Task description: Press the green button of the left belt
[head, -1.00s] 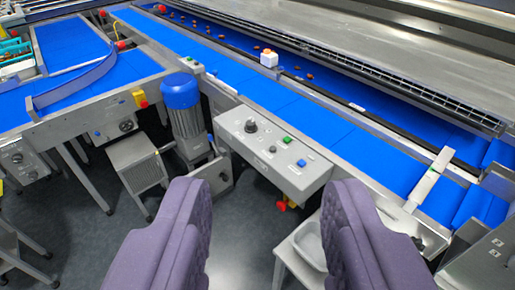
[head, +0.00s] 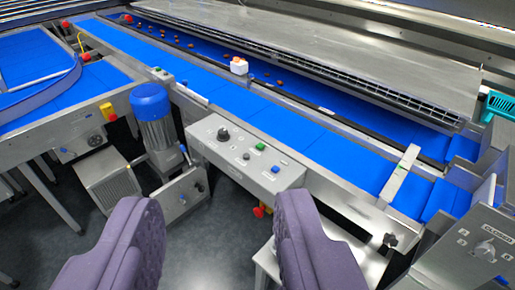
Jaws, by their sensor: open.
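My gripper (head: 218,205) is open and empty, its two purple padded fingers pointing away from me above the floor. A grey control panel (head: 222,153) lies beyond the fingertips, apart from them. It carries a green button (head: 260,147), a blue button (head: 275,169) and a black knob (head: 223,135). A smaller box (head: 160,75) on the rail further left has a small green spot (head: 156,69), too small to identify surely. A blue belt with a curved guide (head: 45,98) is at the left edge. A long blue belt (head: 245,100) runs behind the panel.
A blue motor (head: 150,103) stands left of the panel. A red-and-yellow switch (head: 108,112) is on the left frame. Several dates lie on the far belt (head: 345,111). A teal crate (head: 500,105) and a grey cabinet (head: 470,250) are at right. Floor shows between the fingers.

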